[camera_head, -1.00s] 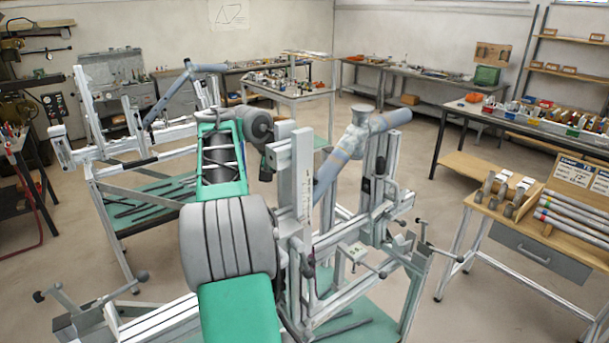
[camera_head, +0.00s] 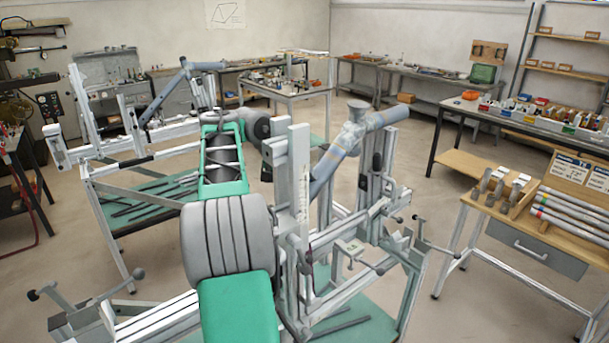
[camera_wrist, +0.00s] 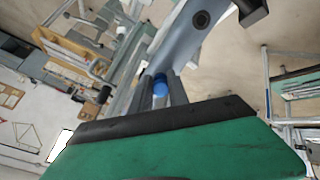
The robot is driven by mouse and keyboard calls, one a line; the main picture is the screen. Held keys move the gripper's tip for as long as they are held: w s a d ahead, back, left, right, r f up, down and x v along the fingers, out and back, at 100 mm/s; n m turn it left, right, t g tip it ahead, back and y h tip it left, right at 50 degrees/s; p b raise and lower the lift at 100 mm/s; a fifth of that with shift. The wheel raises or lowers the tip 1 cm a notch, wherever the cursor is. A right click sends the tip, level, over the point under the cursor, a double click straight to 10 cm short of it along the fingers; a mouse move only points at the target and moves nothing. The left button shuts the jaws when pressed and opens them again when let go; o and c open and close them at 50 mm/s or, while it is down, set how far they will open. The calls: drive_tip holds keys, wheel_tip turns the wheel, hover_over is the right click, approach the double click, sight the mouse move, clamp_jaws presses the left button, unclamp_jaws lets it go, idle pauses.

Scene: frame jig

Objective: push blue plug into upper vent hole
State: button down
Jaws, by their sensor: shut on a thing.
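The blue plug (camera_wrist: 160,88) shows as a small blue end between the two grey fingers of my gripper (camera_wrist: 161,93) in the wrist view. The gripper is shut on it. A grey-blue frame tube (camera_wrist: 188,45) lies just beyond the fingers, with a dark round hole (camera_wrist: 201,19) in its side. The plug is beside the tube and apart from that hole; I cannot tell whether this is the upper vent hole. In the head view the tube (camera_head: 345,150) slants up to a cross tube in the jig (camera_head: 300,185). The fingers and plug are hidden there.
Upright jig posts stand close to my arm. A second jig (camera_head: 100,170) with a tube frame is at the left. A wooden bench (camera_head: 470,185) with rods and tools is at the right. Open floor lies between the jig and that bench.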

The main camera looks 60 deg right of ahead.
drive_tip(key=c, duration=1.2)
unclamp_jaws()
drive_tip(key=shift+r, duration=0.1)
drive_tip(key=p+v, duration=0.1)
drive_tip(key=v, duration=0.6)
drive_tip(key=shift+a+r, duration=0.2)
drive_tip(key=shift+r, duration=0.05)
